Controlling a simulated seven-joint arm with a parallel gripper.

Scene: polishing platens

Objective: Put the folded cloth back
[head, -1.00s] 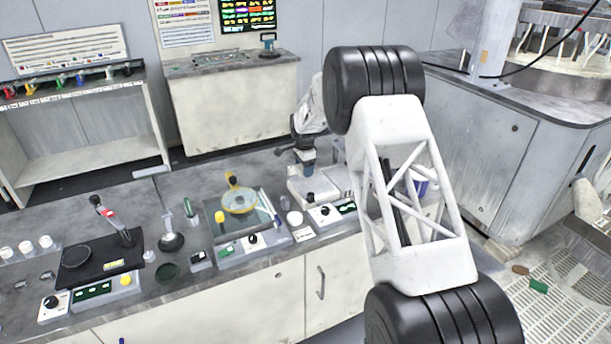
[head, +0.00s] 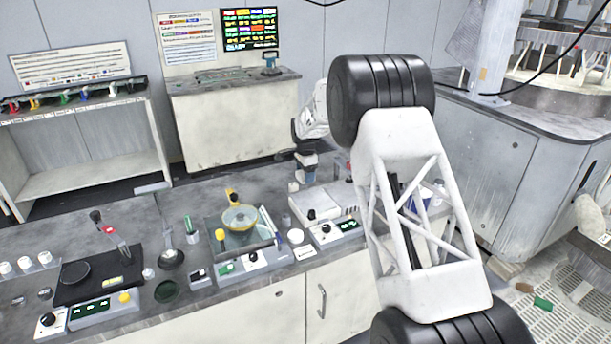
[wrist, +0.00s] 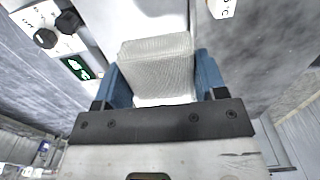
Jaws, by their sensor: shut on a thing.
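The folded cloth (wrist: 158,65) is a pale grey-white woven pad. In the wrist view it sits between the two blue fingers of my gripper (wrist: 165,80), which is shut on it. In the head view my gripper (head: 306,168) is above the bench, at the back left of a white device with a dial and a green display (head: 318,203). The cloth cannot be made out in the head view. The device also shows in the wrist view (wrist: 45,25), beyond the cloth; I cannot tell the gap between them.
A yellow dish (head: 239,217) on a glass-topped unit stands left of the device. A black balance-like plate (head: 100,275) and white jars (head: 25,264) are further left. My white arm link hides the bench's right part. Bare bench shows behind the yellow dish.

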